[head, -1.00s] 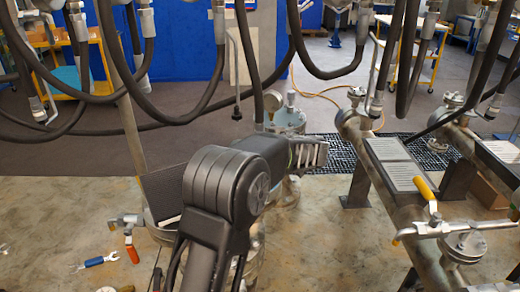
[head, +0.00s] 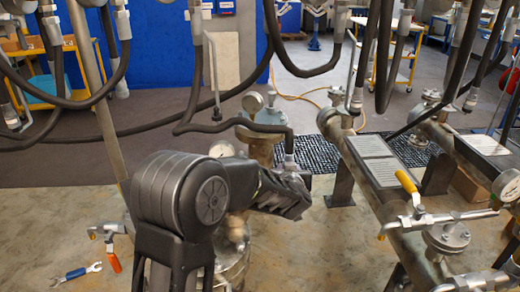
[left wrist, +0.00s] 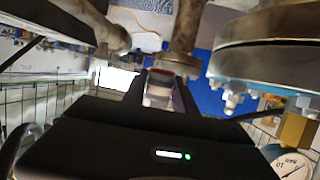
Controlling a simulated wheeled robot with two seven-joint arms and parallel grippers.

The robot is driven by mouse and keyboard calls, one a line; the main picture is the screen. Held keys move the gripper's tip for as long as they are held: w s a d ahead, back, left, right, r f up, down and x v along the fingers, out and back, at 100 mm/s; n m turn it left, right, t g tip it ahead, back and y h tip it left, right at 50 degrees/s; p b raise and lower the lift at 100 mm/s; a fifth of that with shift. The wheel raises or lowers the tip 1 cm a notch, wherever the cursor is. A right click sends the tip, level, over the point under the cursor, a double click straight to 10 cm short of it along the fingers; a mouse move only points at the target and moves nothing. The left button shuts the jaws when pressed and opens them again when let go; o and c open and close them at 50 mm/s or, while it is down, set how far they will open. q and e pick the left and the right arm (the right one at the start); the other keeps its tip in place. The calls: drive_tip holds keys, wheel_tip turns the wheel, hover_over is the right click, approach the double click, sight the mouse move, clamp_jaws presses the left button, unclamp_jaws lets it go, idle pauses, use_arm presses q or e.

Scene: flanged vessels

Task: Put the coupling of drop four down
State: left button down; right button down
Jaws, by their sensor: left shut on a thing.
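My left gripper (head: 291,178) reaches out over the floor between the vessels and the pipe frame. It is shut on the grey coupling (head: 289,161), which stands above the fingers at the end of a bent black hose (head: 235,128). In the left wrist view the coupling (left wrist: 160,88) sits between the two fingers, with a red band near it. The gripper's fingertips are partly hidden in the head view. My right gripper is not in view.
A flanged vessel (head: 262,140) with a gauge stands just behind the gripper. Another vessel (head: 232,262) is partly behind my arm. A pipe frame with a yellow-handled valve (head: 407,183) stands to the right. Several black hoses hang above.

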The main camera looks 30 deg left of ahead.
use_arm(q)
drive_tip(key=s+d+f+m+t+h+b, duration=0.1)
drive_tip(key=s+d+f+m+h, duration=0.2)
drive_tip(key=d, duration=0.4)
drive_tip(key=s+d+f+m+h+b, duration=0.1)
drive_tip(key=s+d+f+m+h, duration=0.1)
drive_tip(key=d+f, duration=0.4)
drive_tip(key=shift+s+d+f+m+t+h, duration=0.2)
drive_tip(key=shift+s+d+m+t+h, duration=0.2)
drive_tip(key=shift+s+d+h, duration=0.45)
drive_tip(key=shift+s, duration=0.15)
